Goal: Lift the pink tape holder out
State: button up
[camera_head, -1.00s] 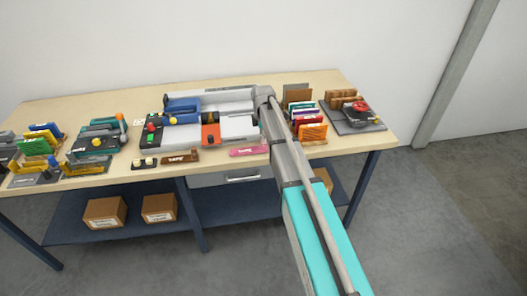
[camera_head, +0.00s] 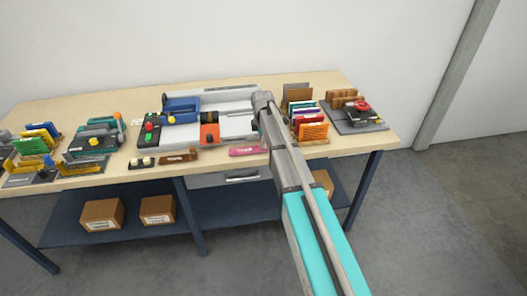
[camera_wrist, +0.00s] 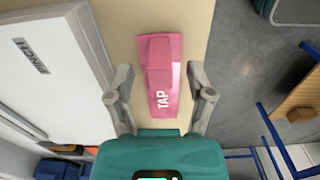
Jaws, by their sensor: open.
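The pink tape holder (camera_head: 248,151) lies on the wooden table near its front edge, in front of the white machine. In the wrist view the pink tape holder (camera_wrist: 160,75) is a long block with white "TAP" lettering, its near end close to my gripper. My gripper (camera_wrist: 161,98) is open, with one finger on each side of the holder's near end. I cannot tell whether either finger touches it. In the head view my arm hides the gripper's fingers.
The white machine (camera_wrist: 50,62) stands close beside the left finger. A brown block (camera_head: 180,156) lies left of the holder. A rack of coloured boards (camera_head: 312,132) stands right of my arm. The table's front edge (camera_wrist: 207,45) runs just right of the holder.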

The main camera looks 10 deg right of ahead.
jog(key=shift+f+b, duration=0.8)
jog(key=shift+f, duration=0.35)
jog(key=shift+c, duration=0.2)
grip_shut()
